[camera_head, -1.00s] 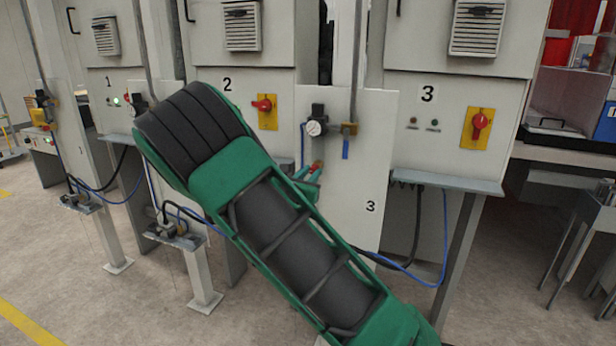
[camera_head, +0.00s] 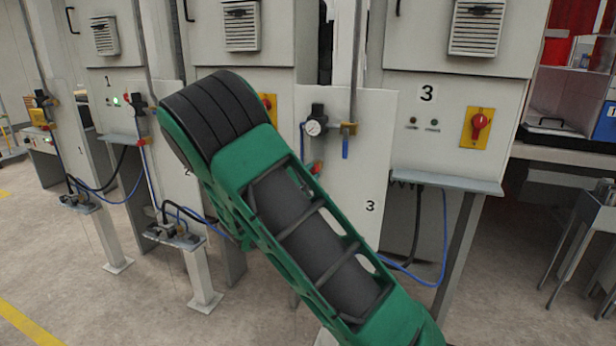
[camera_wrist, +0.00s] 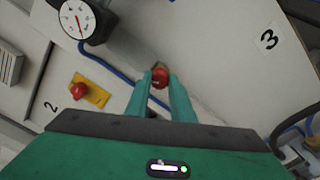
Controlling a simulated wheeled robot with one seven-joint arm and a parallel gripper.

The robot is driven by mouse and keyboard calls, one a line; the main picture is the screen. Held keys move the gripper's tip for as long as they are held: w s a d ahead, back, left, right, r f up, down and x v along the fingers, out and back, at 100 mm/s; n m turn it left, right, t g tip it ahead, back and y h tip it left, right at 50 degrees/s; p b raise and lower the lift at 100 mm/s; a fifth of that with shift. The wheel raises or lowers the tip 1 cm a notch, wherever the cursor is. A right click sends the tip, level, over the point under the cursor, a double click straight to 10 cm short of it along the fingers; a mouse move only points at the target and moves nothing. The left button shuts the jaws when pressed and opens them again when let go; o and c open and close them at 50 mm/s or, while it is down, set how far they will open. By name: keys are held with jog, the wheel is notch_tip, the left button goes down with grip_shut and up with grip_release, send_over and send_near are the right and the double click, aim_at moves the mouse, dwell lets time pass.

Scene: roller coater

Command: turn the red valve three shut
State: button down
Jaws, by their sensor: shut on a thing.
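The red valve (camera_wrist: 160,73) on the panel marked 3 shows as a small red handle between my fingertips in the wrist view. It also shows as a small red spot in the head view (camera_head: 317,168), beside my forearm and below the gauge. My gripper (camera_wrist: 161,82) has its two teal fingers on either side of the handle and is shut on it. In the head view my arm hides the gripper. How far the valve is turned is hard to tell.
A pressure gauge (camera_head: 314,128) sits above the valve, with a blue lever (camera_head: 345,147) to its right. A red rotary switch on a yellow plate (camera_head: 478,128) is on cabinet 3. Blue hoses (camera_head: 444,235) hang below the shelf (camera_head: 447,181).

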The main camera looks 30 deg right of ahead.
jog(key=m, duration=0.5)
jog(key=shift+a+f+m, duration=0.1)
jog(key=shift+f+m, duration=0.05)
jog(key=shift+m, duration=0.55)
jog(key=shift+f, duration=0.1)
jog(key=c, duration=1.5)
grip_release()
jog(key=shift+c, duration=0.2)
jog(key=v, duration=1)
jog(key=shift+s+a, duration=0.25)
